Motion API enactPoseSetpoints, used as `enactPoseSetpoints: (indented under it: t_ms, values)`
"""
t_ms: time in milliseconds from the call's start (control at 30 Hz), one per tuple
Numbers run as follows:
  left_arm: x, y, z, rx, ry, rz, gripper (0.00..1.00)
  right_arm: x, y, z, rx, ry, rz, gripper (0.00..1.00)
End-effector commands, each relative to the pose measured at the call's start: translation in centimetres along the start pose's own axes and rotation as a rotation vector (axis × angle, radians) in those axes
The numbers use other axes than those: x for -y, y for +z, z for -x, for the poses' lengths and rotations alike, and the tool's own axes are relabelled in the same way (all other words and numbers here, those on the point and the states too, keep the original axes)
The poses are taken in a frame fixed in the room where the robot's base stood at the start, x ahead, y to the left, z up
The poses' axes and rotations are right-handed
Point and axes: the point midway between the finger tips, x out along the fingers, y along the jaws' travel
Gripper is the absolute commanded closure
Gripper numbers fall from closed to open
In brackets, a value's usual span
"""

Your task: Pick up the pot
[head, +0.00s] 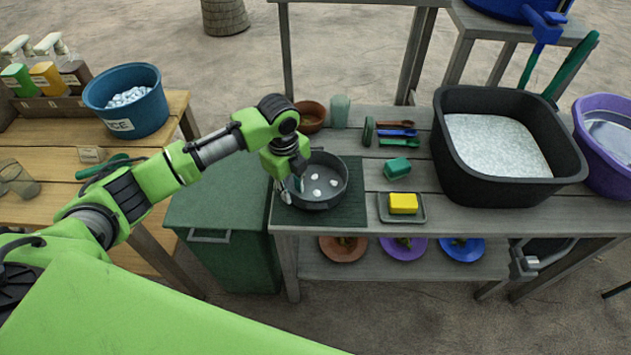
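The pot (328,200) is a dark grey, round, shallow vessel with several small white pieces inside. It stands upright on a dark green mat (345,217) near the table's front left corner. My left gripper (291,187) points down at the pot's left rim, with one finger by the outside and one by the inside. The gripper partly hides that side of the pot. I cannot tell whether the fingers press on the rim. My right gripper is not in view.
Right of the mat are a yellow sponge (403,203) on a tray, a green block (397,168) and a large black tub (460,185). A brown bowl (311,117) and a green cup (340,111) stand behind the pot. A green bin (225,255) stands left below.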

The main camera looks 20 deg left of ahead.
Motion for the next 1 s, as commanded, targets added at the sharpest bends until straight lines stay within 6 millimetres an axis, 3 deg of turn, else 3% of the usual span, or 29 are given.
enactPoseSetpoints:
  t_ms: [300,533,633,1000]
  values:
    - [0.3,0.5,-3.9,0.000,0.002,0.000,0.77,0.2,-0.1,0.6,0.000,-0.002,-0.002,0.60]
    - [0.3,0.5,-4.0,0.001,0.000,-0.001,0.77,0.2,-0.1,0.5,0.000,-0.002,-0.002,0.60]
    - [0.3,0.5,-4.0,0.001,0.000,0.000,1.00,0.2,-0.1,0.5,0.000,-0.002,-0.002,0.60]
    - [0.4,0.5,-3.8,0.001,-0.003,0.000,1.00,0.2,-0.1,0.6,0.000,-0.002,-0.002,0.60]
